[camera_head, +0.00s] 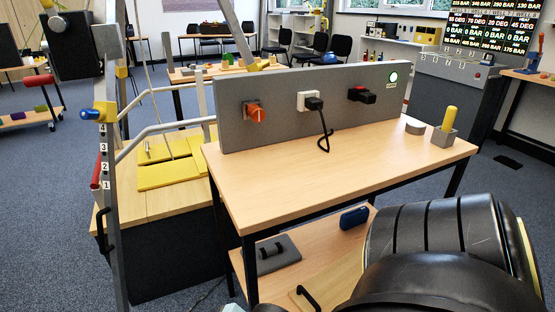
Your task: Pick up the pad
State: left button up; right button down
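No single object is clearly the pad. A flat grey pad-like piece (283,258) with a black fitting on top lies on the lower shelf of the wooden table. Flat yellow panels (168,174) lie on the wooden platform at left. A small grey block (415,126) with a rounded side sits on the tabletop, left of a grey holder (444,136) with an upright yellow piece (450,118) in it. Neither of my grippers is in view.
The wooden tabletop (330,165) is mostly clear. A grey upright panel (285,112) at its back carries an orange knob (254,112), a plugged black cable (323,130) and a red-black connector (361,95). A blue item (354,217) lies on the lower shelf. A large black rounded shape blocks the lower right.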

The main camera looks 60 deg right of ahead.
aim_at(274, 254)
jog(key=u, duration=1.9)
jog(key=k, duration=2.05)
jog(key=z, duration=2)
jog(key=i, duration=0.55)
